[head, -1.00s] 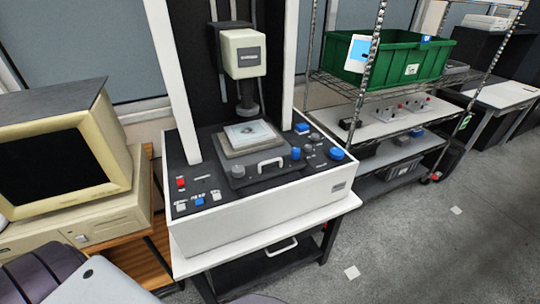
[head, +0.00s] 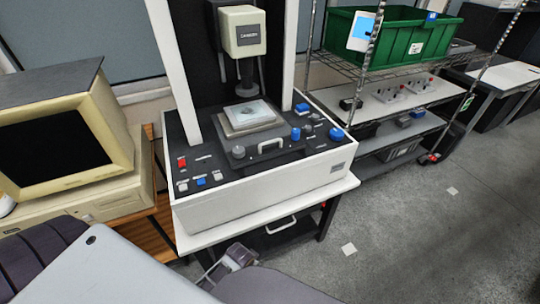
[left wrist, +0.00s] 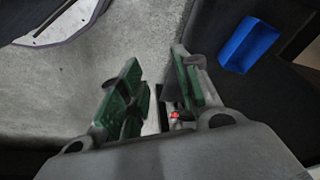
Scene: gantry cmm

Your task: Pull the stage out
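The stage (head: 262,130) is a grey slide with a pale square plate (head: 250,114) on top. It sits in the white and black machine (head: 262,190), below the cream measuring head (head: 242,32). A light U-shaped handle (head: 270,146) is on the stage's front. My left gripper (left wrist: 157,82) shows green-padded fingers, apart with nothing held between them. A greyish part (head: 236,258) in the head view, low in front of the machine's table, looks like a gripper; its fingers are unclear there. It is apart from the handle. My right gripper is not in view.
An old monitor (head: 60,140) stands left. A wire rack with a green crate (head: 400,35) stands right. A blue bin (left wrist: 250,45) shows in the left wrist view. Floor (head: 420,230) at right is mostly clear.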

